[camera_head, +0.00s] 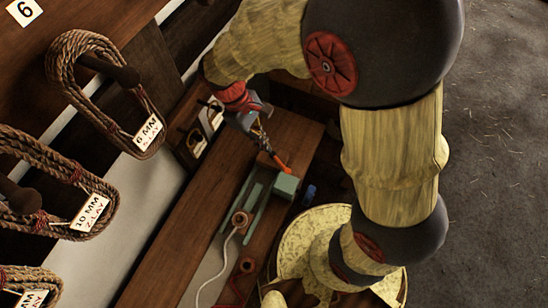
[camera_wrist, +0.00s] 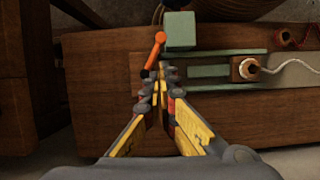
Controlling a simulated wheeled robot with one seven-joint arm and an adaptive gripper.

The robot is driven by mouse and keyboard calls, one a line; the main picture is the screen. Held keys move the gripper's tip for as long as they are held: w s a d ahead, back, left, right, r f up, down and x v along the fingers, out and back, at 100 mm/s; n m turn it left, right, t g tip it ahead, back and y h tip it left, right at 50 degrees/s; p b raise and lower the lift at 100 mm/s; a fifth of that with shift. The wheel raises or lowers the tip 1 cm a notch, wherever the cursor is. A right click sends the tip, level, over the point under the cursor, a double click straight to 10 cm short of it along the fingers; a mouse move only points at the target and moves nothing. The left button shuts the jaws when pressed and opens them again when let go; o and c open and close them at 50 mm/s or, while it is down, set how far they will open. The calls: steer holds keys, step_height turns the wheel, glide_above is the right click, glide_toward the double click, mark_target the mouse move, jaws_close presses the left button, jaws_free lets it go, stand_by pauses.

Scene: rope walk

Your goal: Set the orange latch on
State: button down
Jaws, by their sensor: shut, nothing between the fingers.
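The orange latch (camera_wrist: 154,51) is a slim lever with a dark lower end. It leans up and to the right beside a green block (camera_wrist: 181,30) on a wooden bench (camera_wrist: 110,85). In the head view the orange latch (camera_head: 283,163) shows only as a small piece by the green block (camera_head: 286,187). My gripper (camera_wrist: 161,76) is shut and empty. In the head view my gripper (camera_head: 267,150) points down at the latch.
A green slotted frame (camera_wrist: 215,52) adjoins the block, with a copper-coloured fitting (camera_wrist: 247,68) and a white cord (camera_wrist: 290,64). Tagged rope coils (camera_head: 90,212) hang on the left. Open floor (camera_head: 500,160) lies right.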

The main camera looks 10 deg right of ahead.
mark_target(280, 165)
steer(key=b+x, duration=0.3)
steer(key=x, duration=0.7)
steer(key=shift+s, duration=0.1)
steer(key=shift+d+r+n+t+p, duration=0.1)
steer(key=shift+d+n+t+p, duration=0.25)
steer(key=shift+n+p, duration=0.6)
steer(key=n+p, duration=0.1)
steer(key=d+n+p, duration=0.1)
steer(key=shift+r+n+t+h, duration=0.15)
steer(key=shift+n+t+h, duration=0.2)
steer(key=shift+h, duration=0.05)
steer(key=n+t+p, duration=0.1)
steer(key=n, duration=0.1)
steer(key=w+d+n+t+p, duration=0.1)
steer(key=n, duration=0.2)
steer(key=shift+w+d+f, duration=0.1)
steer(key=shift+d+f, duration=0.1)
steer(key=shift+d, duration=0.05)
steer(key=shift+a, duration=0.85)
steer(key=shift+r+p, duration=0.1)
steer(key=shift+p, duration=0.25)
